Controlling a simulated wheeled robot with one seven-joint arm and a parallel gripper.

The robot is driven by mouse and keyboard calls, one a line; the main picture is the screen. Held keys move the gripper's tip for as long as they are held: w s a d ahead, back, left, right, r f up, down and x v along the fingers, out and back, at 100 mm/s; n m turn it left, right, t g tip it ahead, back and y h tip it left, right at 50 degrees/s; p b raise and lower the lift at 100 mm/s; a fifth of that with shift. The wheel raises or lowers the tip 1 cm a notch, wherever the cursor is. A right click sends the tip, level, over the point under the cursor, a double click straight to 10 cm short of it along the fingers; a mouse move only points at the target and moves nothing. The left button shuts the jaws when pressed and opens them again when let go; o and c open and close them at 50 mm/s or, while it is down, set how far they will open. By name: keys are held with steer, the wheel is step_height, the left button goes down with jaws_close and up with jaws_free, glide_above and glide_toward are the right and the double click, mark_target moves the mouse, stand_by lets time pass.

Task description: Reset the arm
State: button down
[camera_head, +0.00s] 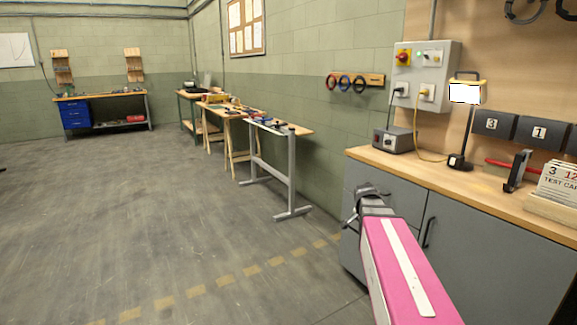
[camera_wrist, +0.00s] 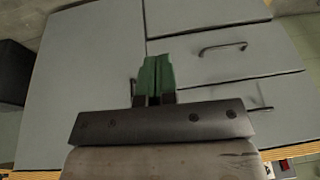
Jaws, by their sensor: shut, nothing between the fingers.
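My arm, pink with a white stripe, reaches out from the lower right in the head view. My gripper (camera_head: 362,196) is at its far end, in front of the grey cabinet (camera_head: 470,262) below the wooden worktop (camera_head: 397,164). In the wrist view my gripper (camera_wrist: 156,76) shows two green fingertips side by side, shut with nothing between them. They point at the grey cabinet doors and drawers (camera_wrist: 95,75). I cannot tell whether any part of the arm touches the cabinet.
On the worktop stand a grey box (camera_head: 392,139), a lamp (camera_head: 467,92) and a card stack (camera_head: 558,178). A grey control box (camera_head: 427,75) hangs above. The floor (camera_head: 150,210) at left is clear.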

steer(key=s+a+f+n+g+y, duration=0.2)
steer(key=s+a+f+n, duration=0.9)
steer(key=s+f, duration=0.2)
steer(key=shift+s+a+f+g+y, duration=0.3)
steer(key=shift+s+f, duration=0.05)
steer(key=shift+s, duration=0.25)
